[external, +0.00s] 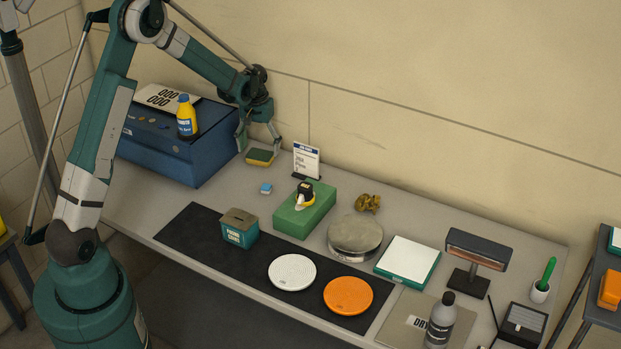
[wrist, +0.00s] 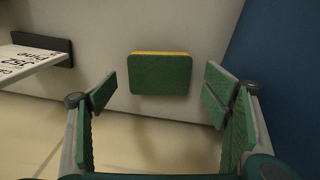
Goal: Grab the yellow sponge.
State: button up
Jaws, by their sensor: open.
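The yellow sponge (external: 259,158) lies on the grey table between the blue box and the price card, with a dark green layer on top. In the wrist view the sponge (wrist: 160,75) shows mostly its green face, with a thin yellow edge along the far side. My gripper (external: 259,148) is open above the sponge, one finger to each side of it. In the wrist view my gripper (wrist: 159,95) has green-padded fingers spread wider than the sponge, with nothing between them. No contact with the sponge shows.
The blue box (external: 205,155) stands close on the left, bearing a yellow bottle (external: 186,118). The price card (external: 306,161) stands close on the right. A small blue-white block (external: 265,188) and a green box (external: 305,214) are nearer the front. The wall is behind.

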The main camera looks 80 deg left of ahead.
jog(key=shift+f, duration=1.4)
jog(key=shift+c, duration=0.2)
jog(key=c, duration=0.7)
